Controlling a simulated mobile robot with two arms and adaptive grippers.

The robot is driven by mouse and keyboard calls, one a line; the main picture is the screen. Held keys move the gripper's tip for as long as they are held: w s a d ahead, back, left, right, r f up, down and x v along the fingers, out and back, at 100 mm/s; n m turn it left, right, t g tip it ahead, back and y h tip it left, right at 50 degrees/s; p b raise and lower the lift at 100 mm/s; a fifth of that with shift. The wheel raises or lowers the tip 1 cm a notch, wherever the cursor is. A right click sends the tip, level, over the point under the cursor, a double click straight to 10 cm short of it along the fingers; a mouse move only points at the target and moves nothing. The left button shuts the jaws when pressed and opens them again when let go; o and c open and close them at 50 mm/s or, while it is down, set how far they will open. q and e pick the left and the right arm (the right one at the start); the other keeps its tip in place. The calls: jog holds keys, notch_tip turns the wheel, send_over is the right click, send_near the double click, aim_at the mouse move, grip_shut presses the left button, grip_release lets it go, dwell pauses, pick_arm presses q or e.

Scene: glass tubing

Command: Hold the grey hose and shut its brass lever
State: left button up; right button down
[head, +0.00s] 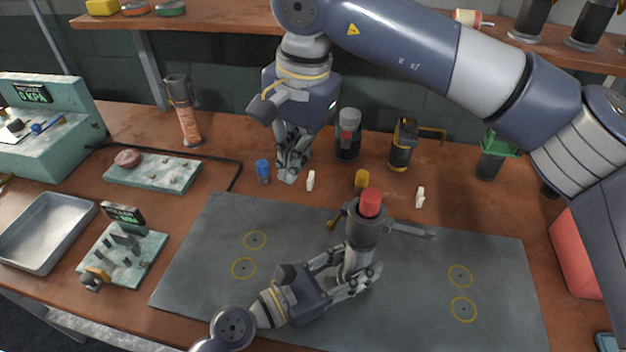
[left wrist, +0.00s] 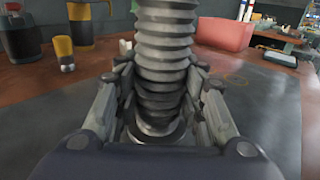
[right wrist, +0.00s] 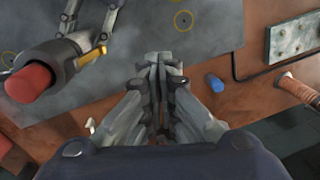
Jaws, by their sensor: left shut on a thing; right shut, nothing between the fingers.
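The grey hose (head: 358,248) stands upright over the dark mat, with a red end (head: 370,202) on top. My left gripper (head: 358,268) is shut around its lower part. In the left wrist view its ribbed grey body (left wrist: 163,45) rises between the fingers. The brass lever (head: 333,219) sticks out from the hose's upper left side; it also shows in the right wrist view (right wrist: 91,57). My right gripper (head: 289,174) is shut and empty, up and left of the hose, apart from the lever. Its closed fingers (right wrist: 160,58) show in the right wrist view.
A yellow-topped bottle (head: 361,179) is behind the hose. A grey canister (head: 348,140) and a black-yellow canister (head: 403,146) stand further back. The mat (head: 205,290) is mostly clear.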

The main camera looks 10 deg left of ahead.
jog(key=shift+w+a+r, duration=0.2)
jog(key=shift+a+r, duration=0.45)
jog(key=shift+r, duration=0.05)
